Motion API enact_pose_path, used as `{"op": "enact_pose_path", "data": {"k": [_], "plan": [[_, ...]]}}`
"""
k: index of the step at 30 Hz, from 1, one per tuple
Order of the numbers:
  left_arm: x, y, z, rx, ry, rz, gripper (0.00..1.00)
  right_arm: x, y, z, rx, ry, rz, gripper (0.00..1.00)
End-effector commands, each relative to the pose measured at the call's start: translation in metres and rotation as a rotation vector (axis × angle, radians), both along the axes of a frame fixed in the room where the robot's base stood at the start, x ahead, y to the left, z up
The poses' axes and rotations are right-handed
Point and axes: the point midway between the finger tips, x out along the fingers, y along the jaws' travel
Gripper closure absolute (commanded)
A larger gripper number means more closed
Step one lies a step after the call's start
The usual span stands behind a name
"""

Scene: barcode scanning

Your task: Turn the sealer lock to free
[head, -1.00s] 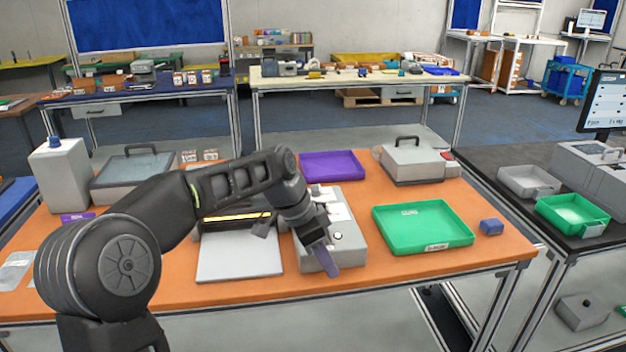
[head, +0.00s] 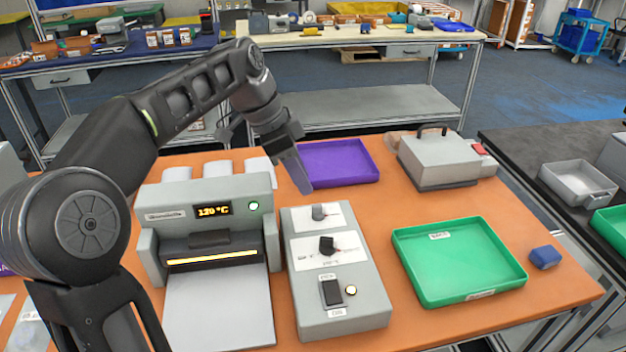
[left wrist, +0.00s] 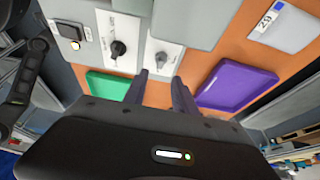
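The sealer (head: 205,192) is a grey machine with a lit "120 °C" display and a glowing slot. To its right is a grey control box (head: 335,318) with a small grey knob (head: 318,212) at its far end, a black knob (head: 326,246), a dark rocker switch and a lit button. I cannot read which control is the lock. My left gripper (head: 304,188) is above the box's far end, pointing down. In the left wrist view its two fingers (left wrist: 159,76) are apart and empty, with the grey knob (left wrist: 162,60) just beyond the tips and the black knob (left wrist: 117,48) to the left.
A purple tray (head: 340,162) lies behind the box and a green tray (head: 458,262) lies to its right. A grey case with a handle (head: 440,160) stands at the back right. A small blue block (head: 545,257) sits near the table's right edge.

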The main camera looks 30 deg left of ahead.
Motion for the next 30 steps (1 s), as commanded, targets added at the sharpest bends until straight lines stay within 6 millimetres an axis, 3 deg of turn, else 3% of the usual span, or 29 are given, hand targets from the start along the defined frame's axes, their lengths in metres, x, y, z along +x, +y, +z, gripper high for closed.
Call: {"op": "enact_pose_path", "data": {"k": [14, 30], "plan": [[0.001, -0.001, -0.003, 0.0, 0.0, 0.0, 0.67, -0.001, 0.0, 0.0, -0.001, 0.001, -0.001, 0.64], [0.016, -0.022, -0.067, 0.0, 0.001, 0.0, 0.67, 0.0, 0.0, 0.001, 0.0, 0.001, -0.001, 0.64]]}}
